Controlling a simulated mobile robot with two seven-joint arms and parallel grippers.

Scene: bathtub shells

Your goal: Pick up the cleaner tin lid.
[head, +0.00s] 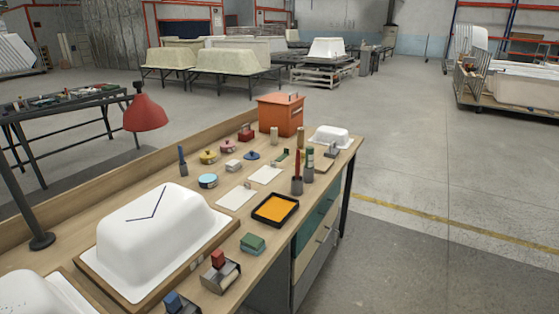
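Several small round lid-like pieces with knobs lie on the workbench: a yellow one (208,157), a pink one (228,146) and a dark blue one (252,155). A round light blue tin (208,181) with a pale top sits just in front of the yellow one. I cannot tell which piece is the cleaner tin lid. Neither of my grippers is in view.
On the wooden workbench (262,228) stand a large white tub shell (150,235), a red lamp (145,112), an orange box (280,114), a black tray with orange content (275,210) and upright tools in holders (297,185). Concrete floor right of the bench is open.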

